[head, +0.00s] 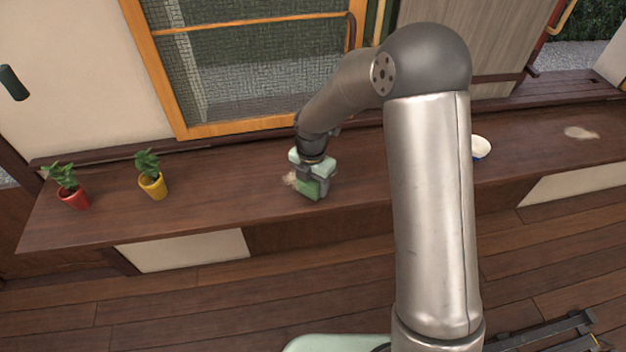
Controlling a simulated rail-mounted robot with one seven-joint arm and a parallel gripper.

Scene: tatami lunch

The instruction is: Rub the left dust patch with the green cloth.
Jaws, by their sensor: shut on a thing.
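My gripper (314,180) is over the wooden shelf, shut on the green cloth (309,190). The cloth shows as a folded green block between the fingers, low at the shelf surface; whether it presses on the wood I cannot tell for sure. The left dust patch (290,180) is a pale beige smear that shows just left of the cloth. The rest of this patch is hidden behind the cloth and gripper. Another pale dust patch (581,133) lies far to the right on the shelf.
The long dark wooden shelf (220,205) holds a yellow pot (153,187) and a red pot (76,199) with plants at the left. A white and blue bowl (481,148) stands right of my arm, partly hidden by it. A framed screen (250,70) rises behind.

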